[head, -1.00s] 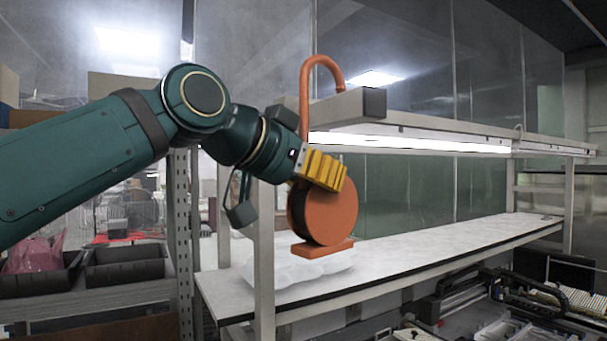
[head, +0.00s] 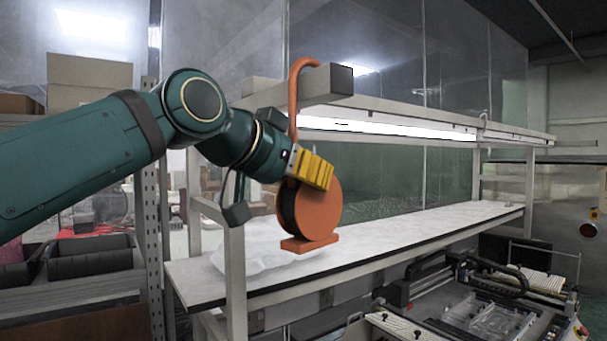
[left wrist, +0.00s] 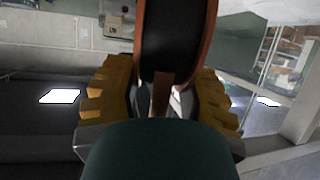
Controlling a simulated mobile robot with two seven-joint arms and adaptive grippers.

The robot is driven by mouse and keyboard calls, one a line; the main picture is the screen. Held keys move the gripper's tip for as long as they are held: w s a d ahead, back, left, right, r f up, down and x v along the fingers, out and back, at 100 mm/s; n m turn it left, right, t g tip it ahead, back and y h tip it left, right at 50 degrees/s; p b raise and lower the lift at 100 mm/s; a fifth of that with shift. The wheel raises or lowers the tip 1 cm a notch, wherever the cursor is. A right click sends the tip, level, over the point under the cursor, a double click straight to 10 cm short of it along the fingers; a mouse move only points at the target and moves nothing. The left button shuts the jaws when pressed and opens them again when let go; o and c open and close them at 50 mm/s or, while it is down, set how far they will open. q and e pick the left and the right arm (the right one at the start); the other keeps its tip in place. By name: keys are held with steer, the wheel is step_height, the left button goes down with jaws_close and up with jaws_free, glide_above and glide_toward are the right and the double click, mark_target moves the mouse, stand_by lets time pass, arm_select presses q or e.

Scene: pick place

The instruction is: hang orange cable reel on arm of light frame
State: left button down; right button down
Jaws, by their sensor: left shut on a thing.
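The orange cable reel (head: 318,208) has a black drum, a flat orange foot and a tall curved hook (head: 293,95). My left gripper (head: 313,169) has yellow fingers and is shut on the reel, holding it upright at the near end of the light frame (head: 420,125). The hook's stem passes in front of the frame's arm (head: 325,84), and its bend shows just above the arm's top. Its tip is hidden behind the arm; I cannot tell whether they touch. The left wrist view shows the reel (left wrist: 172,40) between the yellow fingers. My right gripper is not in view.
A white bench top (head: 400,228) runs below the light, with a clear plastic bundle (head: 255,258) on it. An upright post (head: 236,270) stands left of the reel. Dark bins (head: 90,255) are at left, and machinery (head: 490,310) is at lower right.

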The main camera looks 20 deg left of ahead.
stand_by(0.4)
arm_select(q)
steer(key=shift+c, duration=2.2)
jaws_free()
steer(key=shift+f, duration=0.1)
steer(key=v, duration=1.2)
steer(key=shift+s, duration=0.1)
